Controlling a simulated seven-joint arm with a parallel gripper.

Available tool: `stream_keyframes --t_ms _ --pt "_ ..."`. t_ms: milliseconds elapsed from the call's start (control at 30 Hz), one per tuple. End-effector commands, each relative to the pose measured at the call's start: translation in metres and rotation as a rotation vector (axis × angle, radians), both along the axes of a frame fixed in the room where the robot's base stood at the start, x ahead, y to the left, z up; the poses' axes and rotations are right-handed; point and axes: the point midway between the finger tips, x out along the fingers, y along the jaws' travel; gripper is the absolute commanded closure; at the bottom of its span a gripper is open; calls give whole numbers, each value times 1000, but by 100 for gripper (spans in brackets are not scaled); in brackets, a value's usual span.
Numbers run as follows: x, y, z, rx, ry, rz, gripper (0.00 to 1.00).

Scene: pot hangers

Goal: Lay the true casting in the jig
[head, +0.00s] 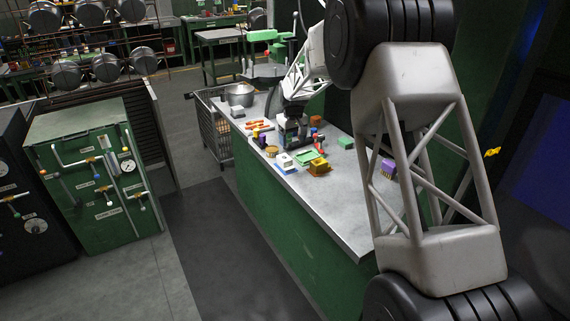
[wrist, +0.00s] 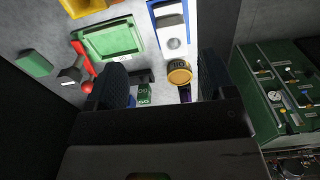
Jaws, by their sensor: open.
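My gripper (head: 291,136) is low over the bench's middle in the head view. In the wrist view my gripper (wrist: 160,82) has its two dark fingers wide apart, with nothing held between them. A small green block with markings (wrist: 144,96) and a yellow-topped round piece (wrist: 179,72) show between the fingers. A green shallow tray (wrist: 113,41) and a blue-and-white fixture (wrist: 172,30) lie beyond them. The fixture (head: 285,163) also shows in the head view. I cannot tell which piece is the true casting or which fixture is the jig. My gripper's body hides the near area.
The grey bench (head: 335,205) is clear toward its near end. An orange-yellow box (head: 319,167), a purple block (head: 388,168) and a green block (head: 345,143) stand on it. Red pieces (wrist: 84,62) lie beside the tray.

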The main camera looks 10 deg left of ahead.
Motion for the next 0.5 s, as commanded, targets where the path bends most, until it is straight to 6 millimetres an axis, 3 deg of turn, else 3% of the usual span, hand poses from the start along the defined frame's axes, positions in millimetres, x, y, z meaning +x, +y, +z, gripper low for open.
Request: stream_keyframes --t_ms 100,233,500 --pt "9 19 -21 -3 7 23 23" --pt "16 31 -34 -5 11 39 23" --pt "19 37 -39 -5 12 47 23"
